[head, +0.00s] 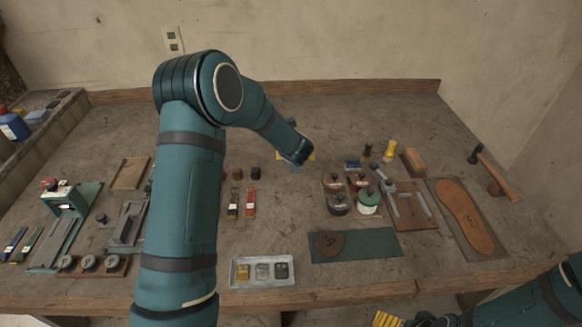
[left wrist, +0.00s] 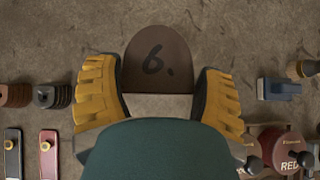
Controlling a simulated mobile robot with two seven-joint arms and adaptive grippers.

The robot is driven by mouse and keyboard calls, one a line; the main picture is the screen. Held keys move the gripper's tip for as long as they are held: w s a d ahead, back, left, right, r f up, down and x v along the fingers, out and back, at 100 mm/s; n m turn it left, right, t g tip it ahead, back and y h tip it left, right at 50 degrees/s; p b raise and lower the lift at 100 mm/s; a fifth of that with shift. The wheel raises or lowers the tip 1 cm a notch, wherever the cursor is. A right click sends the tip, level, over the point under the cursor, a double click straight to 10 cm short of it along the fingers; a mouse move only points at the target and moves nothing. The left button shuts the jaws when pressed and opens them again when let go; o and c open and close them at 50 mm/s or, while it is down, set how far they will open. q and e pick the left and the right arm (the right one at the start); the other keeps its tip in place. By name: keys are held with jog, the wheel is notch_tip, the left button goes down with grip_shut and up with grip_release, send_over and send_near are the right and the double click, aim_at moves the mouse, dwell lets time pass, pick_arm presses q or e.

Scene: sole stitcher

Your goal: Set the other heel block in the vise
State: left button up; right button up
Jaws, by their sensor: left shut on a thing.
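My left gripper (head: 309,156) is over the back middle of the bench, mostly hidden behind its own wrist in the head view. In the left wrist view its yellow fingers close on both sides of a dark brown, round-ended heel block (left wrist: 156,60) marked "6.". The block's lower part is hidden by my wrist. Another brown heel-shaped piece (head: 329,243) lies on the green mat at the front. A grey vise-like fixture (head: 126,224) stands on the left, partly hidden by my left arm. My right gripper (head: 385,319) is at the bottom edge, cut off.
A green machine (head: 66,200) stands far left. A metal tray (head: 262,284) with small blocks is at the front. Bare bench lies around the back middle.

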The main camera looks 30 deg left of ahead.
pick_arm(q)
jog(key=shift+f+b, duration=0.45)
jog(key=shift+f, duration=1.8)
jog(key=shift+f, duration=0.2)
jog(key=o, duration=1.3)
jog(key=shift+c, duration=0.2)
jog(key=shift+r, duration=0.1)
jog(key=shift+r, duration=0.2)
jog(key=p+v, duration=0.1)
jog(key=v, duration=1)
jog(key=shift+s+r, duration=0.25)
jog(key=shift+s, duration=0.1)
